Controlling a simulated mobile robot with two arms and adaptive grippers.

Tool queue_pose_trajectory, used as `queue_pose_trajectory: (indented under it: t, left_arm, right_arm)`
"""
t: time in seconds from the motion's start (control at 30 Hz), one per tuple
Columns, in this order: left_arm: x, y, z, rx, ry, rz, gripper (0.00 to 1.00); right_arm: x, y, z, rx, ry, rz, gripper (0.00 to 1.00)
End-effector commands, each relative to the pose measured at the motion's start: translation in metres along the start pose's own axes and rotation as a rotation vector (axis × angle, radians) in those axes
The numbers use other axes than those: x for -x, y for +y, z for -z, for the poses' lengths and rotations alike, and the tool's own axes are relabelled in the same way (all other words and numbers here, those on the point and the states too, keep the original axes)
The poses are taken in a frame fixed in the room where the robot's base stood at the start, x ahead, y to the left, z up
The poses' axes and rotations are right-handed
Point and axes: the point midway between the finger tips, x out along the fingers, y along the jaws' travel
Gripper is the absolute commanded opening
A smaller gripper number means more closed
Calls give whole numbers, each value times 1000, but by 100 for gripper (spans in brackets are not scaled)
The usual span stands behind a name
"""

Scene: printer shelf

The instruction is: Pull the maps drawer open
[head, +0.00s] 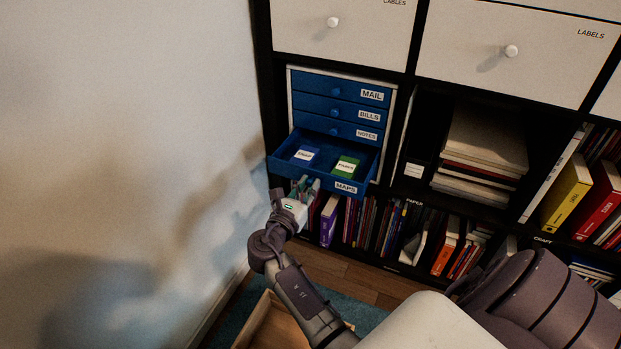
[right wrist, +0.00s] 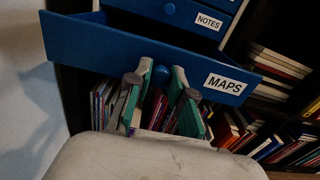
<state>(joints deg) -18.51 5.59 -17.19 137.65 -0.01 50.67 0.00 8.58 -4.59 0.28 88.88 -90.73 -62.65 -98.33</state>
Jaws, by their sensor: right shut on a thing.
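The blue maps drawer (head: 322,177) is pulled well out of the small blue drawer unit, at its bottom, and its inside shows. Its front with the MAPS label also shows in the right wrist view (right wrist: 100,50). My right gripper (head: 306,186) is at the drawer's front from below. In the right wrist view, its green-padded fingers (right wrist: 160,77) are shut on the round blue knob (right wrist: 160,73), which is partly hidden between them. My left gripper is not in view.
A blue-and-white packet (head: 304,154) and a green-and-white packet (head: 345,166) lie in the drawer. The notes drawer (head: 339,128) and those above are closed. Books (head: 375,225) stand on the shelf below. A wall (head: 130,150) is close on the left.

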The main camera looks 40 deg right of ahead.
Motion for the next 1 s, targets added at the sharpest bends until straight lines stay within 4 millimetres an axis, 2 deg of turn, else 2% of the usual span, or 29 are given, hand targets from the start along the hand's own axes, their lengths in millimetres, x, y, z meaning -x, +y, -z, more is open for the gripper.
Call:
queue_pose_trajectory:
  t: [0.23, 0.27, 0.4, 0.77, 1.0]
  left_arm:
    - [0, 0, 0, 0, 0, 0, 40]
    - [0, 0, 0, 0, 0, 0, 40]
    - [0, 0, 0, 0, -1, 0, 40]
    - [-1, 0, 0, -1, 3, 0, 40]
    - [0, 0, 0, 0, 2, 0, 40]
  right_arm:
    - [0, 0, 1, 1, 0, 2, 0]
    - [0, 0, 0, 1, 0, 2, 23]
    - [0, 0, 0, 2, 0, 1, 46]
    - [4, 0, 1, 1, 0, 0, 47]
    - [41, 0, 1, 2, 1, -1, 47]
